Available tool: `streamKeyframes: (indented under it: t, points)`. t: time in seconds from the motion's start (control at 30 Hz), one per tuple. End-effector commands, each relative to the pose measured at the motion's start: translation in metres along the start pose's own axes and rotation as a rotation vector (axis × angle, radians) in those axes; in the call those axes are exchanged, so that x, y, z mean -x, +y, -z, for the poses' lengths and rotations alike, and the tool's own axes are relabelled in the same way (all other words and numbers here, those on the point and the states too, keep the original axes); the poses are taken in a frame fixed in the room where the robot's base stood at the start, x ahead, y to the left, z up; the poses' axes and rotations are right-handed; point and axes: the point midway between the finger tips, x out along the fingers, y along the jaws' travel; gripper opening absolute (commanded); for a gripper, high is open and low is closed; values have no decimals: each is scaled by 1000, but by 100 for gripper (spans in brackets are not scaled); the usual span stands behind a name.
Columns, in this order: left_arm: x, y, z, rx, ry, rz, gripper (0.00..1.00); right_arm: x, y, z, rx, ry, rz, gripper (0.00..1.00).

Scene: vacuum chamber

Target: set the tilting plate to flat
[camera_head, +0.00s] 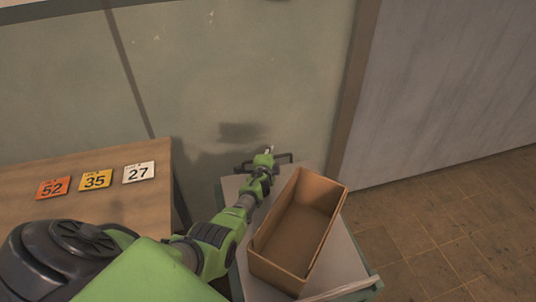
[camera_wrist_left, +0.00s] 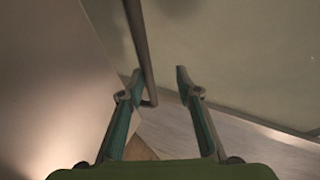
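My left gripper (camera_head: 266,155) is at the back edge of a small cart, beside a dark bar handle (camera_head: 284,158). In the left wrist view the two fingers (camera_wrist_left: 158,82) are apart. A dark bar (camera_wrist_left: 142,45) runs down between them, close to the left finger; I cannot tell whether it touches. The cart has a pale top plate (camera_head: 343,262) with a green edge, which may be the tilting plate; its tilt is hard to judge. An open, empty cardboard box (camera_head: 322,242) stands on it. My right gripper is not in view.
A wooden table (camera_head: 95,208) at the left holds an orange card 52 (camera_head: 52,187), a yellow card 35 (camera_head: 96,180) and a white card 27 (camera_head: 139,172). A wall (camera_head: 240,70) stands close behind the cart. Tiled floor (camera_head: 450,230) at the right is clear.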

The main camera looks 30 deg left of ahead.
Motion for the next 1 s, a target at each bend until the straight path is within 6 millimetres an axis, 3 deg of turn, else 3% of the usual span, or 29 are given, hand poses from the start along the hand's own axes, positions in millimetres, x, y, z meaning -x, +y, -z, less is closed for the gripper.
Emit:
streamKeyframes:
  t: [0.03,0.6,1.0]
  points:
    - [8,-21,4,-5,0,29,26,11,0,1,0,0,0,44]
    - [84,-100,33,-85,-4,232,26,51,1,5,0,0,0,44]
    - [163,-74,32,-85,-2,222,26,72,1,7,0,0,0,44]
